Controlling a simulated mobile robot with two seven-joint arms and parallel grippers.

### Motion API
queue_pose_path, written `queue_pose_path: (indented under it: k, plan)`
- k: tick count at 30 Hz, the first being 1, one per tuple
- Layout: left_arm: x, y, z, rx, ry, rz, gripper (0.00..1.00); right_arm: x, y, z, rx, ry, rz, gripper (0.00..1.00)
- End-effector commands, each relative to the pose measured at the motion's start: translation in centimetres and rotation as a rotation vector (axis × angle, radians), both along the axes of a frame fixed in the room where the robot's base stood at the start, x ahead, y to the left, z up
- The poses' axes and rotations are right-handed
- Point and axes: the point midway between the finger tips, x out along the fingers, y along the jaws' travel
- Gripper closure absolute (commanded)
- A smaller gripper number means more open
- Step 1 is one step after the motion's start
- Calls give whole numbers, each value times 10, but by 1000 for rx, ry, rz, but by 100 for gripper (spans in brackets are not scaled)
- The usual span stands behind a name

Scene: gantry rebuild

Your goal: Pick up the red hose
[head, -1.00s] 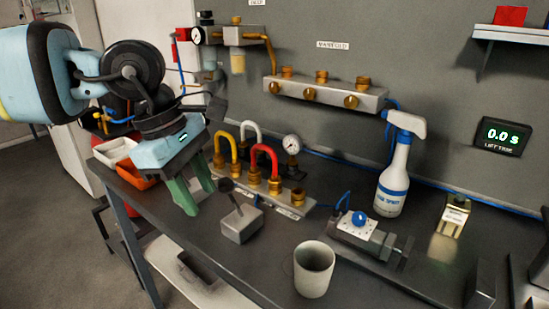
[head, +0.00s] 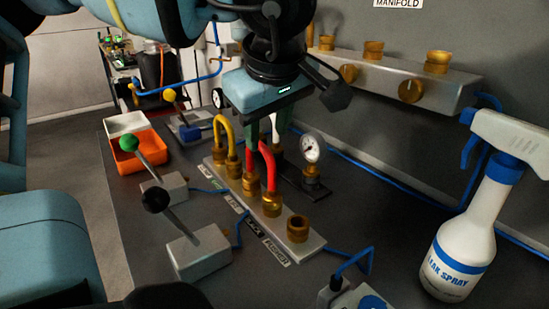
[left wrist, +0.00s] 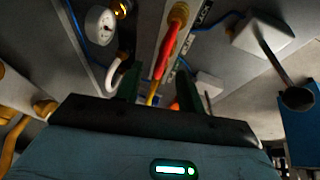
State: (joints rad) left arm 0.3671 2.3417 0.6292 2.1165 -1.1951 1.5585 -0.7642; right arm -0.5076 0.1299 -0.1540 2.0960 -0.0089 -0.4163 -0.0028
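The red hose (head: 267,169) is a short upright loop with brass end fittings, standing on a silver manifold block (head: 308,244) on the bench. My left gripper (head: 267,140) points down over the top of this hose. Its green fingers are apart, one on either side of the hose's top as seen from the head. In the left wrist view the red hose (left wrist: 165,55) shows between the two spread fingers (left wrist: 160,92). I cannot tell whether a finger touches it. My right gripper is not in view.
A yellow hose (head: 229,133) stands just left of the red one, and a white hose (head: 275,130) is partly hidden behind the gripper. A gauge (head: 310,150) stands close on the right. Two lever boxes (head: 200,252) sit in front. A spray bottle (head: 465,240) stands right.

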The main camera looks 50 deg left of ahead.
Motion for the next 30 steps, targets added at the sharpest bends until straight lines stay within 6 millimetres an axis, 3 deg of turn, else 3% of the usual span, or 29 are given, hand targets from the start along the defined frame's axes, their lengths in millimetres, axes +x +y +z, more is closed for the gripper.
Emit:
queue_pose_path:
  k: [8,16,24,30]
  plan:
    - [4,8,-18,-4,3,1,61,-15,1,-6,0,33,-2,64]
    - [7,13,-27,-4,1,2,61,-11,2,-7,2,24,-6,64]
    - [14,32,-58,-4,3,0,61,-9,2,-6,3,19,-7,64]
    - [17,37,-67,-3,1,1,61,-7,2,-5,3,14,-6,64]
